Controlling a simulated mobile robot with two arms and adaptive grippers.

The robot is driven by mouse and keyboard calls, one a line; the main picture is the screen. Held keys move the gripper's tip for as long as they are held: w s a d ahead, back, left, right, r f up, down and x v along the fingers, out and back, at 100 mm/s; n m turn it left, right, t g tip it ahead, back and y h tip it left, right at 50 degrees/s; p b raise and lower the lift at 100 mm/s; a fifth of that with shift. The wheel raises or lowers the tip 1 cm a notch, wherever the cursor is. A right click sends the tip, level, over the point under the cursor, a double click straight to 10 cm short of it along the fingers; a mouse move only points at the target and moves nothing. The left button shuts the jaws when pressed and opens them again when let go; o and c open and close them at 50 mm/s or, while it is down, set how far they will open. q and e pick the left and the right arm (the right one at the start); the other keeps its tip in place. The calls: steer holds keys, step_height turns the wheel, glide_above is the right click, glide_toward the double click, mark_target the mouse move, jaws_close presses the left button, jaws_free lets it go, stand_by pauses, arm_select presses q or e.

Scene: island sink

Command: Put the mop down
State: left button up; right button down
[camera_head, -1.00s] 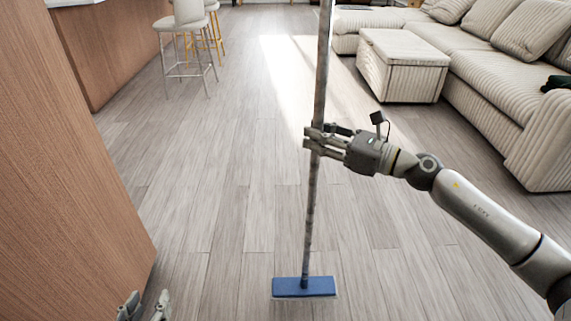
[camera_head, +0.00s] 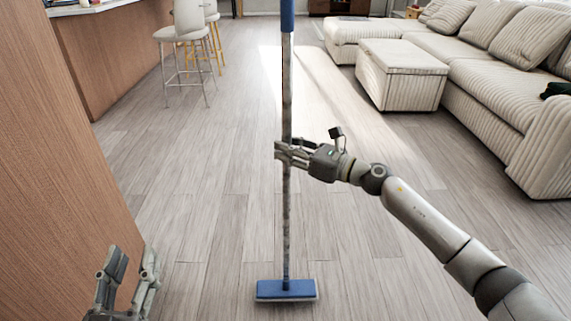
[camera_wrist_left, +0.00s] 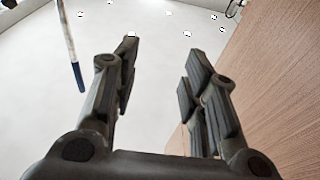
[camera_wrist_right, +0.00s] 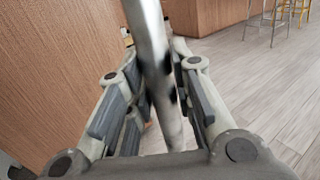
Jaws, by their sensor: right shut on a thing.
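The mop stands nearly upright in the head view, with a grey pole (camera_head: 287,100), a blue grip at the top and a flat blue head (camera_head: 286,290) low at the floor. Whether the head touches the floor I cannot tell. My right gripper (camera_head: 281,154) is shut around the middle of the pole. The right wrist view shows the pole (camera_wrist_right: 153,50) between its fingers (camera_wrist_right: 155,95). My left gripper (camera_head: 133,262) is open and empty at the lower left. In the left wrist view its fingers (camera_wrist_left: 158,70) are apart, and the blue pole end (camera_wrist_left: 80,78) shows beyond them.
A wooden panel (camera_head: 60,170) rises close by my left gripper. Stools (camera_head: 185,50) stand by the island at the back left. A ribbed ottoman (camera_head: 400,75) and sofa (camera_head: 500,95) are at the right. The wooden floor (camera_head: 210,190) around the mop is clear.

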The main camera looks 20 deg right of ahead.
mark_target(287, 186)
arm_select(q)
steer(key=s+r+t+h+b, duration=0.1)
steer(key=s+r+t, duration=0.2)
steer(key=r+t, duration=0.2)
step_height(287, 186, up, 3)
steer(key=shift+s+r+h+b, duration=0.1)
steer(key=shift+s+h+b, duration=0.2)
steer(key=shift+h+b, duration=0.1)
arm_select(e)
steer(key=f, duration=0.2)
steer(key=w+f, duration=0.1)
steer(key=shift+a+f, duration=0.15)
steer(key=shift+f, duration=0.2)
arm_select(q)
steer(key=shift+d, duration=0.1)
arm_select(e)
steer(key=shift+f, duration=0.1)
steer(key=c, duration=1.3)
jaws_free()
steer(key=shift+s+f, duration=0.1)
arm_select(q)
steer(key=shift+s+r+t, duration=0.15)
steer(key=shift+s+t, duration=0.1)
steer(key=shift+t, duration=0.15)
